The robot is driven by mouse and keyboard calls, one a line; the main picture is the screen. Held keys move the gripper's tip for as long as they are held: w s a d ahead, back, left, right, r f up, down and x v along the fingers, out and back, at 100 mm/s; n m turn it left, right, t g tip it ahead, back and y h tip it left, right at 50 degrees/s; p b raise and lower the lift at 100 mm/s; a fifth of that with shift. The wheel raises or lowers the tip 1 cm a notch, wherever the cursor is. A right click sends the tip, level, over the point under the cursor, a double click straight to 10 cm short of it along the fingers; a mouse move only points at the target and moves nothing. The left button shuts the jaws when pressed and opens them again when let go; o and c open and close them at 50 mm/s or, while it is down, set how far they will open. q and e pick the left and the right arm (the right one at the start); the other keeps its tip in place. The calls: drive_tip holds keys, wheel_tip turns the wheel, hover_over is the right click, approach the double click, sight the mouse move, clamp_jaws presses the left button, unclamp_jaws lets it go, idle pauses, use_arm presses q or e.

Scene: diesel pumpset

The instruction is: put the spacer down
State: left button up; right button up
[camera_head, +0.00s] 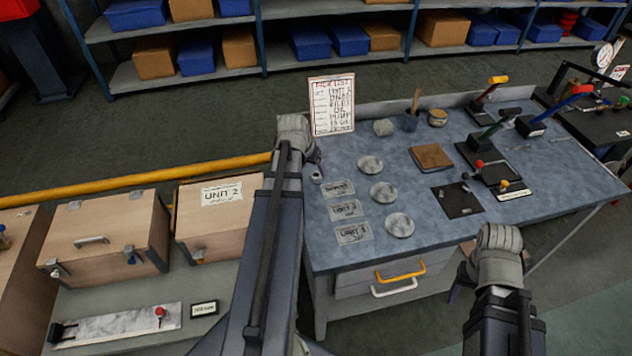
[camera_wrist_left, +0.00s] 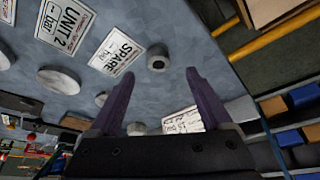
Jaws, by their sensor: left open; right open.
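A small grey ring-shaped piece with a dark hole, which looks like the spacer (camera_head: 316,177), stands on the blue-grey bench top (camera_head: 330,262) near its left edge. In the left wrist view the spacer (camera_wrist_left: 158,61) sits beside the SPARE card (camera_wrist_left: 116,52), not on it. My left gripper (camera_head: 309,154) is above the bench's left edge, just behind the spacer. In the left wrist view its fingers (camera_wrist_left: 160,73) are apart with nothing between them, and the spacer shows beyond the tips. My right gripper (camera_head: 497,238) is by the bench's front edge; its fingers are hard to make out.
Three round pale discs (camera_head: 383,192) lie beside the SPARE, UNIT 2 and UNIT 1 cards (camera_head: 346,209). A pick list sign (camera_head: 332,104) stands behind. A brown block (camera_head: 431,157), dark mat (camera_head: 458,201) and levers (camera_head: 483,165) are further right. Wooden cases (camera_head: 105,235) stand left.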

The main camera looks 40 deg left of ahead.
sight(316, 175)
use_arm(q)
drive_tip(key=shift+w+f, duration=0.15)
drive_tip(key=shift+f, duration=0.25)
drive_tip(key=b+x, duration=0.4)
drive_tip(key=x, duration=0.1)
drive_tip(key=shift+w+d+b, duration=0.1)
drive_tip(key=shift+b, duration=0.3)
drive_tip(key=shift+r, duration=0.1)
clamp_jaws()
